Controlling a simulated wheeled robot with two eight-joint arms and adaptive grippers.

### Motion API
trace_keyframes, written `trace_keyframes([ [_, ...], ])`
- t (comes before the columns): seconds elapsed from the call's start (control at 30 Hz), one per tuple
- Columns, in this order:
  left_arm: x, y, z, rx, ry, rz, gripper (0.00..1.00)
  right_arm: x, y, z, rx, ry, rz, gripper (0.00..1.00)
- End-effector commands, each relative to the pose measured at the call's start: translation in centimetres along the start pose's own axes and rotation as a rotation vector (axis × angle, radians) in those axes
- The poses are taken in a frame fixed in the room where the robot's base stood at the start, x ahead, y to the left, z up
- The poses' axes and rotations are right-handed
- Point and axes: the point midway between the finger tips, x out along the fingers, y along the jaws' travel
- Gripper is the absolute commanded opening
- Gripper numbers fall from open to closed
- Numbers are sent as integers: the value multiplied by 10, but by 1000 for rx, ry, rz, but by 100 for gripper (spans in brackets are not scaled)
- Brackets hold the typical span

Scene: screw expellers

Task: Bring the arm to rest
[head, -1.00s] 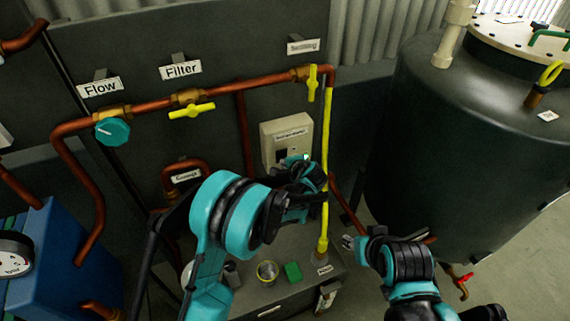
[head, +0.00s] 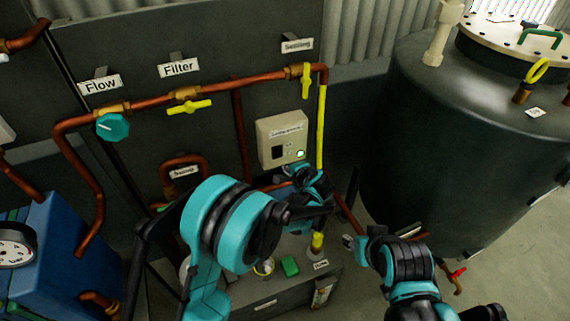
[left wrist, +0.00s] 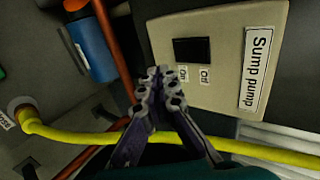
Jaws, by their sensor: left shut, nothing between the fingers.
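My left gripper (head: 285,171) is just below the pale sump pump switch box (head: 283,137) in the head view, apart from it. The left wrist view shows its fingers (left wrist: 160,86) together, with nothing between them. That view also shows the box (left wrist: 215,55), with a dark switch, On and Off labels and a "Sump pump" sign. A green light (head: 300,153) glows on the box. My right gripper (head: 349,242) is low right of centre in the head view, small and partly hidden by its arm; its jaws cannot be made out.
A yellow hose (left wrist: 250,150) runs behind the fingers. Copper pipes with a teal flow knob (head: 112,127) and yellow filter valve (head: 188,107) cross the wall panel. A grey cabinet (head: 262,309) with a green block (head: 289,267) stands below. A large dark tank (head: 450,150) stands right.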

Motion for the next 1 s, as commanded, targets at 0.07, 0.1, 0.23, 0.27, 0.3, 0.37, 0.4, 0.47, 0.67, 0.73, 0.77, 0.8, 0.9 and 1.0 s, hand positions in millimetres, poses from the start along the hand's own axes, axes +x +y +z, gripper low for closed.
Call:
trace_keyframes([
  [0.07, -17, 2, -1, 1, 4, 0, 0, -5, 0, -4, 0, 0, 0, 38],
  [0.1, -25, 4, -1, 1, 4, 0, 0, -7, 0, -5, 0, 0, 0, 38],
  [0.23, -45, 10, -1, 1, 3, 0, 0, -11, 0, -8, 0, 0, 0, 38],
  [0.27, -48, 11, -1, 0, 3, 0, 0, -12, 0, -8, 0, 0, 0, 38],
  [0.3, -52, 12, -1, 1, 2, 0, 0, -13, 0, -9, 0, 0, 0, 38],
  [0.37, -56, 14, 0, 1, 2, 0, 0, -13, 0, -9, 0, 0, 0, 38],
  [0.4, -58, 14, 0, 1, 1, 0, 0, -14, 0, -9, 0, 0, 0, 38],
  [0.47, -59, 15, 0, 0, 1, 0, 0, -14, 0, -10, 0, 0, 0, 38],
  [0.67, -61, 13, 4, -10, 0, 6, 0, -13, 0, -9, 0, 0, 0, 38],
  [0.73, -64, 6, 14, -37, -4, 22, 0, -13, 0, -9, 0, 0, 0, 38],
  [0.77, -66, 2, 21, -56, -6, 33, 0, -13, 0, -9, 0, 0, 0, 38],
  [0.8, -70, -4, 32, -86, -8, 51, 0, -13, 0, -9, 0, 0, 0, 38],
  [0.9, -85, -21, 70, -195, -17, 110, 0, -14, 0, -9, 0, 0, 0, 38],
  [1.0, -106, -33, 112, -327, -25, 175, 0, -14, 0, -9, 0, 0, 0, 38],
])
